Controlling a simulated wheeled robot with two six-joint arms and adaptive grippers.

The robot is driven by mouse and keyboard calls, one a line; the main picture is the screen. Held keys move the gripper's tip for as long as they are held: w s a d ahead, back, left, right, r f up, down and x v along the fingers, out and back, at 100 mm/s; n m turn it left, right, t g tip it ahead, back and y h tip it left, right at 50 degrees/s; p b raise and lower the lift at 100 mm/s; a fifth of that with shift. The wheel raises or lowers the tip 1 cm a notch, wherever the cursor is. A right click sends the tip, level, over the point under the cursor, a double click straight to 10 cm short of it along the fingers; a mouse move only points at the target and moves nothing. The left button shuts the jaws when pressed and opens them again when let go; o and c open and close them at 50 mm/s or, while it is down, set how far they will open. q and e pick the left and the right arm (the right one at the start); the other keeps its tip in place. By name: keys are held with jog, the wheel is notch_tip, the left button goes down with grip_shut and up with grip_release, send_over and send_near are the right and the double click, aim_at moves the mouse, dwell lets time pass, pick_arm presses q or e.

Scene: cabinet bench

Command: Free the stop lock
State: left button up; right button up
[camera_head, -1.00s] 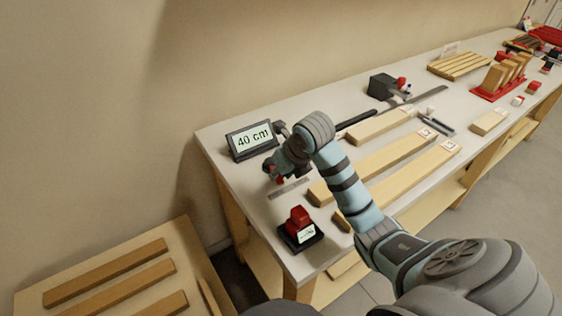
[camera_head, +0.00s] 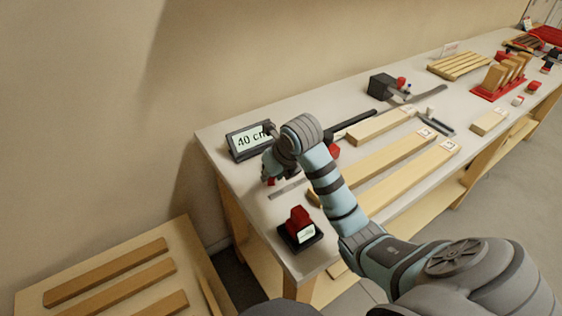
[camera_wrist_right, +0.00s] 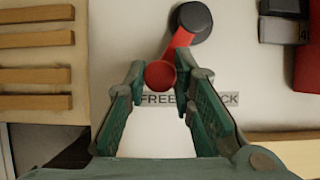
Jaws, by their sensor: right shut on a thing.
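The stop lock is a red lever with a round red knob (camera_wrist_right: 160,74) on a dark round base (camera_wrist_right: 190,20) in the right wrist view. The lever slants from its base down and left, and the knob is nearest the FREE side of a grey label (camera_wrist_right: 245,103) reading FREE and LOCK. My right gripper (camera_wrist_right: 161,84) is shut on the knob, with a finger on either side. In the head view my right gripper (camera_head: 269,177) is beside the label strip (camera_head: 288,189), and my wrist hides most of the lever. My left gripper is not in view.
A display (camera_head: 249,141) reading 40 cm stands behind the gripper. A red switch on a black box (camera_head: 300,230) stands at the bench's near corner. Long wooden boards (camera_head: 405,174) lie to the right. A rack of wooden strips (camera_head: 110,275) is at lower left.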

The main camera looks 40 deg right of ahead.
jog(key=shift+w+a, duration=0.15)
jog(key=shift+a, duration=0.1)
jog(key=o, duration=0.8)
jog(key=shift+c, duration=0.2)
notch_tip(320, 180, up, 9)
jog(key=p, duration=0.9)
jog(key=shift+r, duration=0.2)
jog(key=shift+f, duration=0.15)
